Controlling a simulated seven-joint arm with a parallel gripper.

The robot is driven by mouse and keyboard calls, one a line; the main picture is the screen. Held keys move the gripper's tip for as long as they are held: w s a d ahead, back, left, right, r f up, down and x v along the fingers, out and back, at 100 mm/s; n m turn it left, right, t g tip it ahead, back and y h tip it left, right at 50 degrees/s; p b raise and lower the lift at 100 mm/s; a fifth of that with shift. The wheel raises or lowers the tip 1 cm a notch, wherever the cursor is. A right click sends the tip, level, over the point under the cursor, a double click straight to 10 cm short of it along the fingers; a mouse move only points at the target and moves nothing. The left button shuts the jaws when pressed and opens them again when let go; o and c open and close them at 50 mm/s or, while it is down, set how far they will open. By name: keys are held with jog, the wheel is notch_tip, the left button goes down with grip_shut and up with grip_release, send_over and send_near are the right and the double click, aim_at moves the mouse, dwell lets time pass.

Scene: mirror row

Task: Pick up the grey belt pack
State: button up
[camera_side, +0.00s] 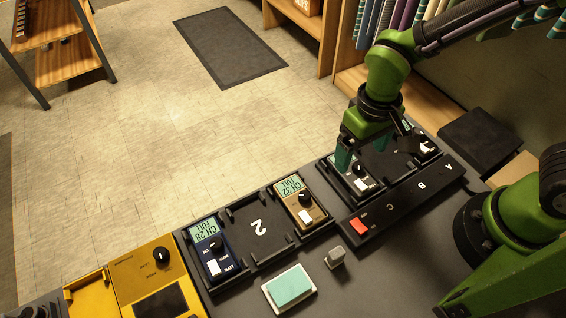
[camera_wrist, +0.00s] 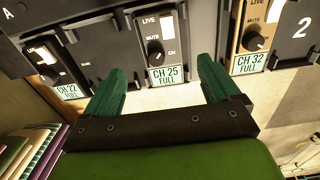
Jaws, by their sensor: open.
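A dark grey belt pack marked CH 25 (camera_side: 354,180) sits in a black charging rack in the side view. It is centred in the wrist view (camera_wrist: 158,40), with a knob and a small screen. Another dark pack, marked CH 22 (camera_side: 423,147), sits farther right in the rack; it is at left in the wrist view (camera_wrist: 50,72). My gripper (camera_side: 363,152) is open and empty above the rack. In the wrist view its teal fingers (camera_wrist: 163,68) straddle the screen end of the CH 25 pack. I cannot tell whether they touch it.
A tan pack marked CH 32 (camera_side: 302,206) and a blue pack marked CH 28 (camera_side: 211,252) flank an empty bay labelled 2 (camera_side: 259,228). A yellow unit (camera_side: 150,275) stands at the left. A teal-topped pad (camera_side: 289,288) and a small grey block (camera_side: 336,257) lie in front.

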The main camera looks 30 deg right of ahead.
aim_at(355, 166)
jog(key=shift+w+a+f, duration=0.1)
jog(key=shift+f, duration=1.45)
jog(key=shift+w+a+f, duration=0.1)
jog(key=shift+f, duration=1.4)
jog(key=shift+c, duration=0.4)
